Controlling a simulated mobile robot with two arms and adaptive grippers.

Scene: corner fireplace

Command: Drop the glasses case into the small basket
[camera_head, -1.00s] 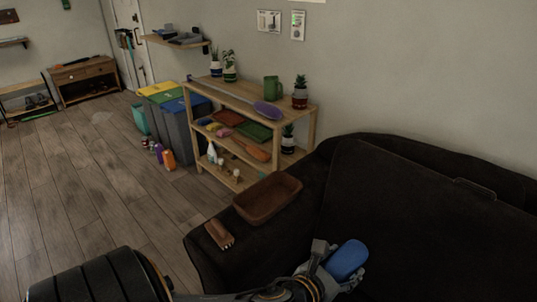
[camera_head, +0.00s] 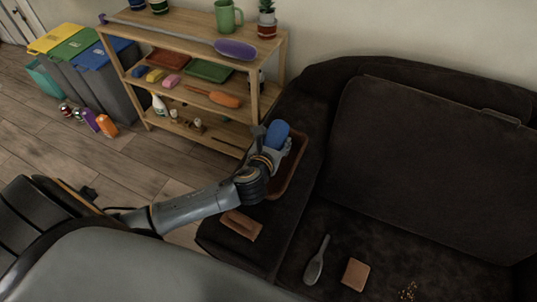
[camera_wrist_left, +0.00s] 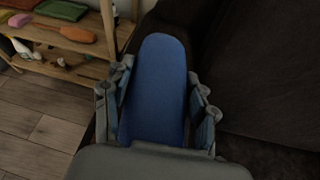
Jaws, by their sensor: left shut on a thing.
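The blue glasses case (camera_head: 277,134) is held in my left gripper (camera_head: 272,147), which is shut on it. In the left wrist view the case (camera_wrist_left: 155,90) stands between the two fingers of the gripper (camera_wrist_left: 158,110). The small brown basket (camera_head: 293,172) sits on the left arm of the dark sofa, partly hidden behind my gripper. The gripper and case appear over the basket's left part in the head view; the height above it is hard to tell. My right gripper is not in view.
The dark sofa (camera_head: 400,150) fills the right side. A brown object (camera_head: 241,225) lies on its arm, and a brush (camera_head: 317,262) and a brown wallet-like item (camera_head: 355,274) lie on the seat. A wooden shelf (camera_head: 270,75) stands behind the basket.

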